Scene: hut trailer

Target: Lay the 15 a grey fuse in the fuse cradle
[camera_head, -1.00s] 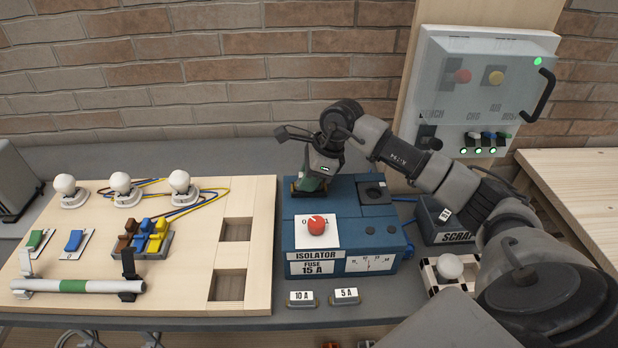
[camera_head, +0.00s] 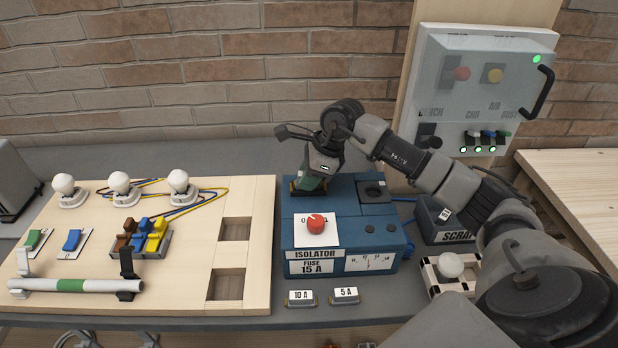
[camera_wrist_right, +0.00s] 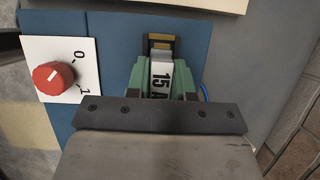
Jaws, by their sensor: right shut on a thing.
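The grey 15 A fuse (camera_wrist_right: 161,80) shows in the right wrist view between the green fingers of my right gripper (camera_wrist_right: 162,90), with its label facing the camera. My right gripper (camera_head: 309,184) is shut on it, over the back left of the blue isolator box (camera_head: 300,235). The fuse cradle (camera_wrist_right: 161,45), a dark slot with brass-coloured edges, shows just beyond the fuse's end. The fuse is at the cradle, but I cannot tell whether it is seated, as the gripper hides its lower part. My left gripper is out of view.
The 10 A fuse (camera_head: 300,298) and 5 A fuse (camera_head: 345,295) lie before the box.

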